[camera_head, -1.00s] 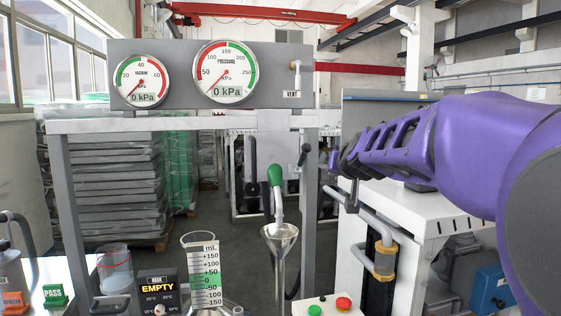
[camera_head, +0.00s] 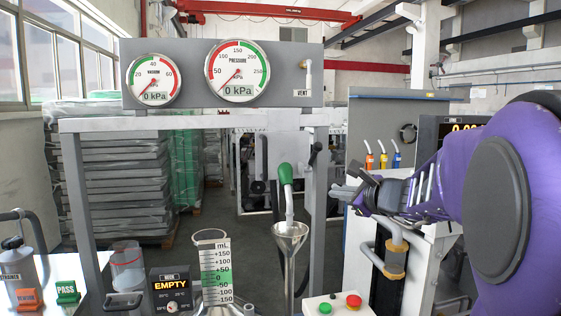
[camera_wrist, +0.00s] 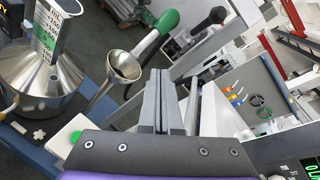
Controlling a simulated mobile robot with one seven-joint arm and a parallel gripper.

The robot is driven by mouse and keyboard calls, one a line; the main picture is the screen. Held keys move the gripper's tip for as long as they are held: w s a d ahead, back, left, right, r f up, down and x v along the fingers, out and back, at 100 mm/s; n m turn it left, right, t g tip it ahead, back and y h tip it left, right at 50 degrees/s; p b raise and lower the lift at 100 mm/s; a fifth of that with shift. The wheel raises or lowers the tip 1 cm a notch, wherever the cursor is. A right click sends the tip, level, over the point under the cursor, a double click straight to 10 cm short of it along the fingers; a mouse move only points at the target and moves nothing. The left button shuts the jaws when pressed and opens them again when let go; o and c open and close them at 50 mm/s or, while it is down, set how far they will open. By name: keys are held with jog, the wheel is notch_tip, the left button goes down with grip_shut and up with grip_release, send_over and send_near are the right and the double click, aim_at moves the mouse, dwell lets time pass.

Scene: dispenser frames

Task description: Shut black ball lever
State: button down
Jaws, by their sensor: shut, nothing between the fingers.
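The lever with a black grip (camera_head: 315,153) is tilted, beside the right post of the dispenser frame, right of the green-handled spout (camera_head: 286,174). In the wrist view the black lever grip (camera_wrist: 214,18) points up and right, beyond my fingertips. My gripper (camera_head: 348,191) is to the right of the lever and lower in the head view, apart from it. In the wrist view my gripper (camera_wrist: 162,74) has its two fingers together with nothing between them.
Pressure and vacuum gauges (camera_head: 237,72) sit on the panel above. A metal funnel (camera_head: 290,233) stands under the spout. A box with green and red buttons (camera_head: 333,305) is at the front. A white cabinet with a pipe handle (camera_head: 396,245) stands close to my gripper.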

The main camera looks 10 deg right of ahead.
jog(key=m+t, duration=0.1)
jog(key=m, duration=0.1)
jog(key=d+r+m+t, duration=0.1)
jog(key=m, duration=0.1)
jog(key=d+r+m, duration=0.1)
jog(key=m, duration=0.1)
jog(key=shift+s+d+r+m+t, duration=0.2)
jog(key=shift+s+m+t, duration=0.1)
jog(key=shift+m+t, duration=0.1)
jog(key=shift+w, duration=0.1)
